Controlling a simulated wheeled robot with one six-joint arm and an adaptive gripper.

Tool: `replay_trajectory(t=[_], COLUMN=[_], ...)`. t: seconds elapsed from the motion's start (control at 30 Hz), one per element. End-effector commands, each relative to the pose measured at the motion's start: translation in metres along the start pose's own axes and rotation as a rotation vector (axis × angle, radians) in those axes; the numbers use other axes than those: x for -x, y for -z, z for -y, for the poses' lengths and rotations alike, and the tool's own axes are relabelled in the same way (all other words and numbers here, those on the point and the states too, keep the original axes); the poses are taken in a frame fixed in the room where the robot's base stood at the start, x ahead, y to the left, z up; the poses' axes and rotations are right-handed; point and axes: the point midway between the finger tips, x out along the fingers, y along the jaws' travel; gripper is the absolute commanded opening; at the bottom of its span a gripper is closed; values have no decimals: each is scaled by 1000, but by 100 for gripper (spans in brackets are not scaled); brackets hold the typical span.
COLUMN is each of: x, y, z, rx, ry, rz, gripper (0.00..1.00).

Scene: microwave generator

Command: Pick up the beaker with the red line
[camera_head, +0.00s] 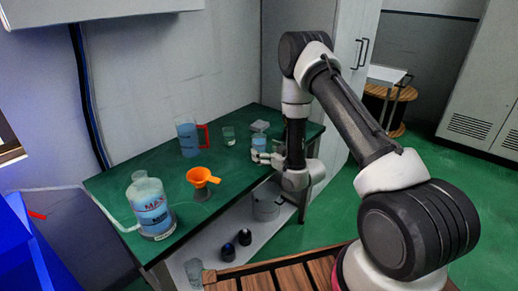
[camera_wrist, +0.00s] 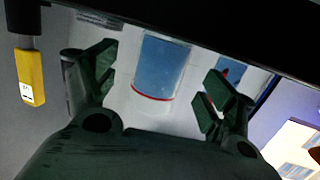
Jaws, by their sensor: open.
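The beaker with the red line (camera_wrist: 163,62) shows in the wrist view, holding blue liquid, with a thin red line across it. It stands between the two spread fingers of my gripper (camera_wrist: 164,78), with a visible gap on both sides. In the head view my gripper (camera_head: 263,158) is at the right part of the green bench, beside a small beaker with blue liquid (camera_head: 258,141), apparently the same one. The red line is too small to make out there. My gripper is open and holds nothing.
On the green bench (camera_head: 232,168) stand a jug with a red handle (camera_head: 188,139), a small clear beaker (camera_head: 229,134), an orange funnel (camera_head: 202,177) and a large blue-liquid bottle (camera_head: 150,208). A lower shelf holds dark round items (camera_head: 236,243). A yellow tag (camera_wrist: 31,77) hangs left in the wrist view.

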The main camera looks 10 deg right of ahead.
Motion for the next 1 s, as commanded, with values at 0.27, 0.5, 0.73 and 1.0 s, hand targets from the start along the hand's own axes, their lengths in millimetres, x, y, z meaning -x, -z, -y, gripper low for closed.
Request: replay_trajectory(t=[0.27, 0.5, 0.73, 1.0], x=[-39, -42, -42, -42], y=[-2, -2, -2, -1], z=[0, 0, 0, 0], rx=[0, 0, 0, 0], ry=[0, -1, -1, -1], rz=[-1, 1, 1, 0], gripper=[84, 84, 46, 28])
